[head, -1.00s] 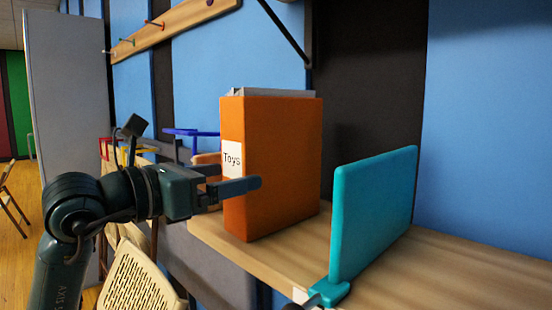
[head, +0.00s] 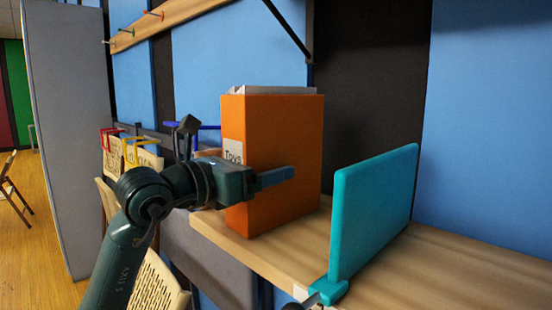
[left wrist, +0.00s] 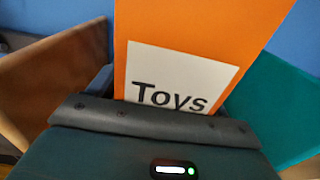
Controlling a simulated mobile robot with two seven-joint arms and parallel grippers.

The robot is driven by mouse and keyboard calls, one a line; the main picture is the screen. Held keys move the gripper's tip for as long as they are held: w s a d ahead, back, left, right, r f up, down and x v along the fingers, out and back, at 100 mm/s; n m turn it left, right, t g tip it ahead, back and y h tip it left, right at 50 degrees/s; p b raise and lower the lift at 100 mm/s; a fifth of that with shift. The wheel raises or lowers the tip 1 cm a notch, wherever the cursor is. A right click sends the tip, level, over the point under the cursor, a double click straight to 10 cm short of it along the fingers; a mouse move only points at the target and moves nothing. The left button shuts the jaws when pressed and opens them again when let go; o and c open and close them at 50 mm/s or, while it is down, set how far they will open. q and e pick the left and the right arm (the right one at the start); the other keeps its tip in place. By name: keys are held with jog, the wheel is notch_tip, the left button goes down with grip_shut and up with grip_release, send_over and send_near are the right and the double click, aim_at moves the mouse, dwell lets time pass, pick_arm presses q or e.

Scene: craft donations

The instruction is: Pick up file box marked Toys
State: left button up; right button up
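The file box marked Toys (head: 285,130) is a tall orange box standing upright on the wooden shelf, with grey-white contents at its open top. Its white label (head: 233,150) is partly covered by my gripper; in the left wrist view the label (left wrist: 180,75) reads "Toys" close in front of the gripper body. My left gripper (head: 262,172) is at the box's label side, with one finger along the broad near face. The other finger is hidden behind the box. The fingers look spread around the box; contact cannot be made out. My right gripper is not in view.
A teal upright panel (head: 375,210) with a small foot stands right of the box on the wooden shelf (head: 440,270), with a gap between. A peg rail (head: 165,20) is above at left. A blue wall is behind.

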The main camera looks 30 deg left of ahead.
pick_arm(q)
jog(key=c, duration=1.2)
jog(key=shift+r, duration=0.1)
jog(key=shift+c, duration=0.3)
jog(key=shift+r, duration=0.1)
